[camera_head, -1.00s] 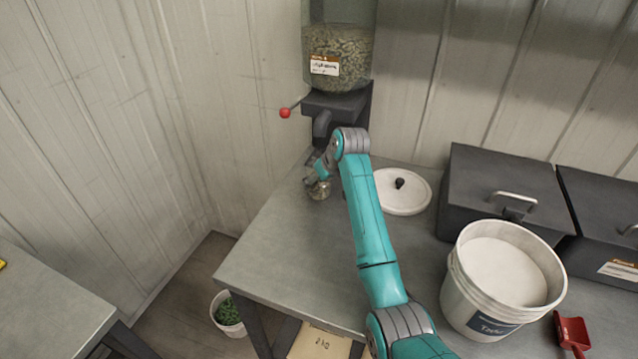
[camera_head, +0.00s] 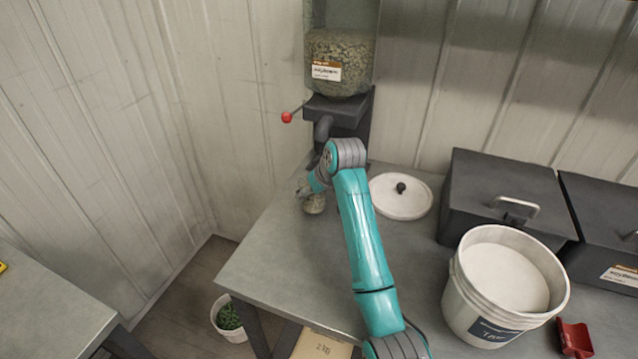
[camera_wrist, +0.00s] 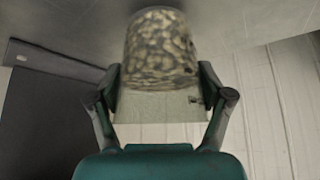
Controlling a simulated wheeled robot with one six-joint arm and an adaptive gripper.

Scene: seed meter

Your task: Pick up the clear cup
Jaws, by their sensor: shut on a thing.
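The clear cup (camera_wrist: 160,48) shows in the wrist view with mottled, seed-like contents. My gripper (camera_wrist: 160,80) is shut on it, one finger on each side. In the head view the cup (camera_head: 314,203) is small and partly hidden by my gripper (camera_head: 309,190), at the left part of the grey table, below and in front of the dispenser's spout. I cannot tell whether the cup's base touches the table.
The seed dispenser (camera_head: 338,65) with a red-knobbed lever (camera_head: 287,117) stands behind my gripper. A white lid (camera_head: 400,200), dark lidded bins (camera_head: 503,195), a white bucket (camera_head: 503,290) and a red scoop (camera_head: 574,338) lie to the right. The table's (camera_head: 270,270) front left is clear.

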